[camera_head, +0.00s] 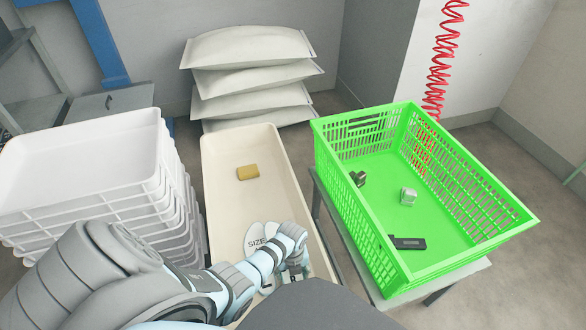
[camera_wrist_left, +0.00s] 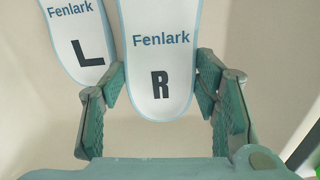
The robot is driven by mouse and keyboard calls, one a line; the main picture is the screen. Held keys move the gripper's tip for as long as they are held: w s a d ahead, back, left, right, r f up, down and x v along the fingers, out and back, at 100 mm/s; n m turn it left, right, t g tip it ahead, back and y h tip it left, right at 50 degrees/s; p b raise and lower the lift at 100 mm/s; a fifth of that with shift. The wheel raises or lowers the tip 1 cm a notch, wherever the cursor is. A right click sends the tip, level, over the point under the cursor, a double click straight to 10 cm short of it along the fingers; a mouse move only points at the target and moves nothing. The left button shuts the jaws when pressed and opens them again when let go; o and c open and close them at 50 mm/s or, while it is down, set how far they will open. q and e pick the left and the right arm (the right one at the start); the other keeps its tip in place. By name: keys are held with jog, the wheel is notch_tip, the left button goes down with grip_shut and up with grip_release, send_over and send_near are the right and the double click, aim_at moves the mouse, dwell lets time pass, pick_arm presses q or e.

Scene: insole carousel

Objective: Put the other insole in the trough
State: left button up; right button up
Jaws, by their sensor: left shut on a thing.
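The cream trough (camera_head: 240,205) stands in the middle of the head view. The insole marked L (camera_wrist_left: 78,40) lies at the left of the left wrist view, and its front end with the word SIZE (camera_head: 254,238) shows at the near end of the trough. My right gripper is not in view.
A yellow-brown block (camera_head: 248,172) lies in the trough beyond the insoles. White stacked trays (camera_head: 90,190) stand close on the left. A green crate (camera_head: 355,215) with a few small items stands on the right. Pale sacks (camera_head: 250,75) are stacked behind the trough.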

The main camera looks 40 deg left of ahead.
pick_arm(q)
jog(key=shift+f+b, duration=0.4)
jog(key=shift+f, duration=0.2)
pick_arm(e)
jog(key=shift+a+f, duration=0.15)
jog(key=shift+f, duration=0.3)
pick_arm(q)
jog(key=o, duration=1.1)
jog(key=shift+r, duration=0.1)
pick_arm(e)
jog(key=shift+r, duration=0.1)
pick_arm(q)
notch_tip(320, 180, up, 6)
jog(key=p, duration=0.4)
jog(key=shift+f, duration=0.25)
notch_tip(320, 180, up, 8)
jog(key=p, duration=0.4)
jog(key=shift+f+p, duration=0.25)
jog(key=shift+p, duration=0.1)
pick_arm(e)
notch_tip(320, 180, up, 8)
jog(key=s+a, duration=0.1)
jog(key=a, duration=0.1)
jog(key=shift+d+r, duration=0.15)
